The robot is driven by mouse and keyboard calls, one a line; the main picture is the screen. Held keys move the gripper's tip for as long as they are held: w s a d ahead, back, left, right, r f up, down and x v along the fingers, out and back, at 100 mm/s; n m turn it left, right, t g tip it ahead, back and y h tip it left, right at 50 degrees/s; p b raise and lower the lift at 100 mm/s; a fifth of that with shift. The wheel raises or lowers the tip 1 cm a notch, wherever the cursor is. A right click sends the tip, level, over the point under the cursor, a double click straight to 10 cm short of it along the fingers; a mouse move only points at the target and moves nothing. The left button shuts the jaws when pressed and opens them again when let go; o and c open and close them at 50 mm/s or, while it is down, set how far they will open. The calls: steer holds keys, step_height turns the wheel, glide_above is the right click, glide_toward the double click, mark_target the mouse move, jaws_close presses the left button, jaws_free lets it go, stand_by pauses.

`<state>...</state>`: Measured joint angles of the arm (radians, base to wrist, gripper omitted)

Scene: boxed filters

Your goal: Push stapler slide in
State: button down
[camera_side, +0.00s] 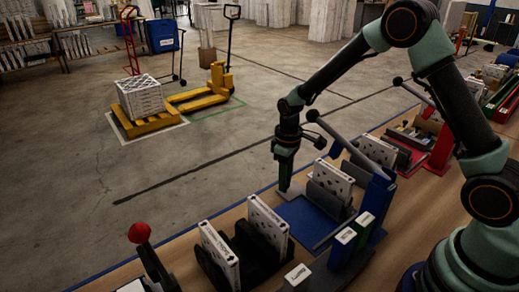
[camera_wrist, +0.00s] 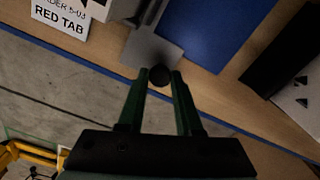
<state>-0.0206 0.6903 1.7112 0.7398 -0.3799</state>
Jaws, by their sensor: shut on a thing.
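The blue stapler (camera_side: 376,205) stands on the bench in the side view, with a grey lever above it. Its blue base plate (camera_side: 303,219) also shows in the wrist view (camera_wrist: 222,32). A grey slide (camera_wrist: 150,48) lies beside the blue plate, with a round black knob (camera_wrist: 160,75) at its near end. My gripper (camera_side: 284,187) points down at the bench's floor-side edge; in the wrist view its green fingers (camera_wrist: 160,74) are shut on the knob. A boxed filter (camera_side: 333,180) stands upright in a grey holder by the plate. How far the slide runs inward is hidden.
Black racks with white filters (camera_side: 268,223) stand to the left along the bench. A red-knobbed lever (camera_side: 139,233) is at lower left. A "RED TAB" sign (camera_wrist: 60,20) is in the wrist view. Open floor (camera_side: 190,165) lies beyond the bench edge, with a yellow pallet truck (camera_side: 205,97).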

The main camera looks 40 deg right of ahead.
steer(key=shift+d, duration=0.3)
steer(key=c, duration=0.6)
jaws_free()
steer(key=shift+a, duration=0.15)
